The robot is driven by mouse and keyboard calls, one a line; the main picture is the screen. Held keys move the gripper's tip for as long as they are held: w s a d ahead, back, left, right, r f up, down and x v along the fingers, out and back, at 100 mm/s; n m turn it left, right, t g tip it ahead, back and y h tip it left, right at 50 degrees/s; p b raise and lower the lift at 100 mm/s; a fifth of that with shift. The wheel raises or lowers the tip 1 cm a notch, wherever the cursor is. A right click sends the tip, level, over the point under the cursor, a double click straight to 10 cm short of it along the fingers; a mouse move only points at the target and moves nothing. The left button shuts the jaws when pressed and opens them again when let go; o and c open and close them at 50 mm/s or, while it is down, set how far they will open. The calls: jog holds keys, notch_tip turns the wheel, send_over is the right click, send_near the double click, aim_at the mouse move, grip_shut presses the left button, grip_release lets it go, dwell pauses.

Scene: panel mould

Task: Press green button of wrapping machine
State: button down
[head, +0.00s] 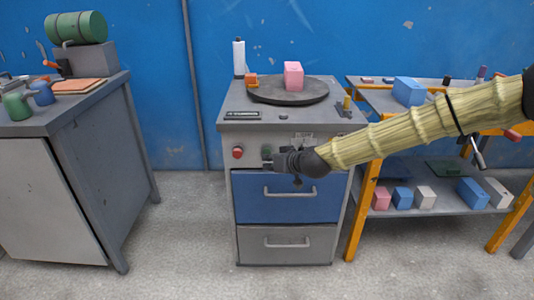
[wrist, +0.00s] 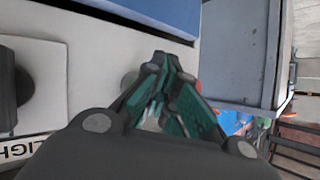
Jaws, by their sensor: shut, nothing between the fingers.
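The wrapping machine (head: 347,122) is a grey cabinet with a round dark turntable (head: 289,91) on top. Its front panel carries a red button (head: 237,152) and, to the right of it, a green button (head: 266,151) partly hidden by my gripper. My gripper (head: 269,163) is shut and empty, its tips in front of the panel beside the green button. In the wrist view the shut fingertips (wrist: 166,62) point at the pale panel. A sliver of green button (wrist: 128,82) shows left of the fingers and some red button (wrist: 198,86) to the right. Whether the tips touch cannot be told.
A pink block (head: 293,75) stands on the turntable. Below the panel are a blue drawer (head: 290,207) and a grey drawer (head: 285,254) with handles. A workbench (head: 70,108) stands left and an orange-legged shelf table (head: 361,210) right, under my arm.

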jog(key=shift+w, duration=0.25)
jog(key=shift+w, duration=0.2)
